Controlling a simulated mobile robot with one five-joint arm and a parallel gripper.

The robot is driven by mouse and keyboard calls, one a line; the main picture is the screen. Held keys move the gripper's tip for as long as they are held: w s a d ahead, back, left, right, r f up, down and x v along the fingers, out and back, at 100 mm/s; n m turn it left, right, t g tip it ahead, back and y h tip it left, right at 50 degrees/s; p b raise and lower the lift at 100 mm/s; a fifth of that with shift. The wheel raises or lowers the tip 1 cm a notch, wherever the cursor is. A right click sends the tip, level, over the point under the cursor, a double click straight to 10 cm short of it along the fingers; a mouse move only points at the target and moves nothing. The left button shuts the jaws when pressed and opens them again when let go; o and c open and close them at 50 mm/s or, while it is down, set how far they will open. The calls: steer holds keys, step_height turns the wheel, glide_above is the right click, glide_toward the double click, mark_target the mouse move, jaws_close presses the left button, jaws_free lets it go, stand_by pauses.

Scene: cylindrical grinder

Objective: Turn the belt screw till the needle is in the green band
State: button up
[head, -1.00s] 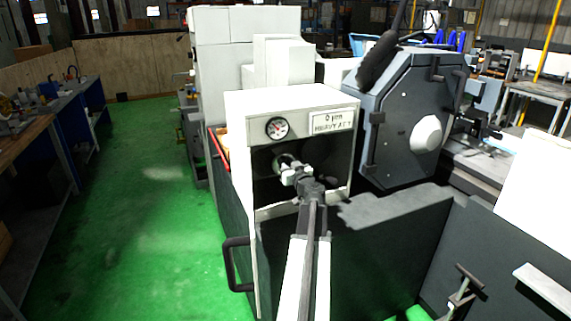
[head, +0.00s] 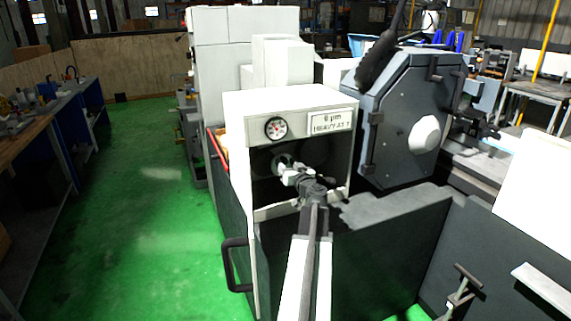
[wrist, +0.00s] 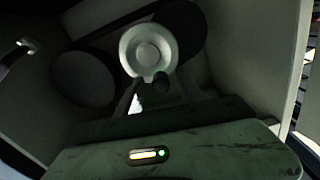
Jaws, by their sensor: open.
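The dial gauge (head: 276,128) is on the front of the white machine housing. It has a white face with red on it. Its needle and any green band are too small to read. In the wrist view a dark belt (wrist: 192,22) runs in the recess. A pale round metal part (wrist: 148,50) with a raised hub is in front of it, with a small dark knob (wrist: 161,83) at its lower edge. I cannot tell which of these is the belt screw. My gripper (head: 284,165) is open at the recess mouth, close to the round part. Contact cannot be made out.
A sign plate (head: 331,121) is right of the gauge. The recess is bounded by housing walls (wrist: 285,60). A dark panel (head: 385,240) with a black handle (head: 236,264) stands below. The green floor (head: 150,220) at left is clear.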

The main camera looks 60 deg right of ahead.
steer(key=v, duration=0.6)
steer(key=shift+s+a, duration=0.15)
steer(key=shift+s, duration=0.1)
stand_by(0.8)
